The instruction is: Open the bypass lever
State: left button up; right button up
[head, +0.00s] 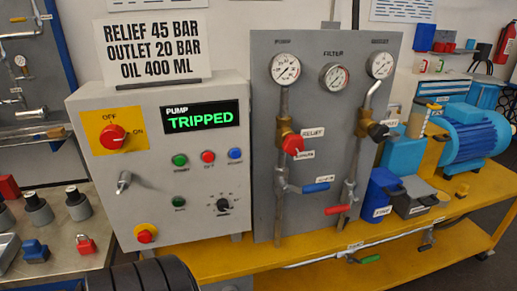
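Several levers show in the head view, and their labels are too small to read, so I cannot tell which is the bypass lever. A blue-handled lever (317,187) sticks out to the right from the left pipe on the grey panel (322,110). A red-handled lever (337,209) sticks out to the left from the right pipe. A green-handled lever (370,259) lies on the low horizontal pipe (320,263) at the front of the yellow bench.
A grey control box (170,215) with a display reading "TRIPPED" (200,117) stands left of the panel. A red relief knob (293,144) and gauges sit above the levers. Blue containers (381,195) and a blue motor (473,135) stand to the right on the yellow bench (450,210).

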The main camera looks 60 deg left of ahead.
aim_at(318, 186)
jog(key=u, duration=1.4)
